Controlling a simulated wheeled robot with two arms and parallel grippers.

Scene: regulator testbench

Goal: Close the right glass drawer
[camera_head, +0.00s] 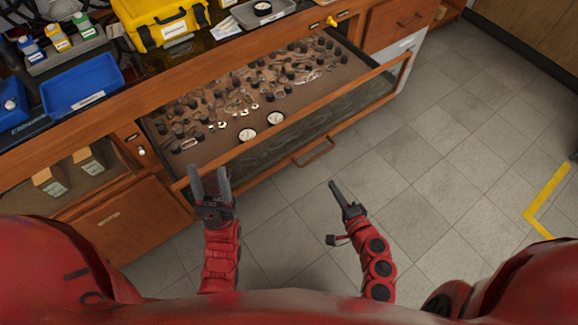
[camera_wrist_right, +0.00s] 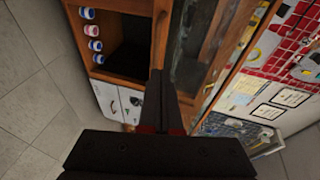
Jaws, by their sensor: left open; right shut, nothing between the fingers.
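The right glass drawer (camera_head: 330,110) is pulled out of the wooden bench in the head view. Its front has a wooden rim, a glass pane and a wooden handle (camera_head: 314,153). Gauges and several small fittings lie inside. My left gripper (camera_head: 209,172) is open at the drawer's front left corner; its fingers overlap the rim in the picture, and I cannot tell if they touch. My right gripper (camera_head: 335,185) is shut and empty, in front of the drawer, below the handle in the picture and apart from it. Its closed fingers (camera_wrist_right: 160,85) also show in the right wrist view.
Blue trays (camera_head: 82,84) and a yellow case (camera_head: 165,22) stand on the bench top. A closed glass-fronted compartment (camera_head: 75,180) with boxes is at the left. The tiled floor (camera_head: 440,165) in front and to the right is clear.

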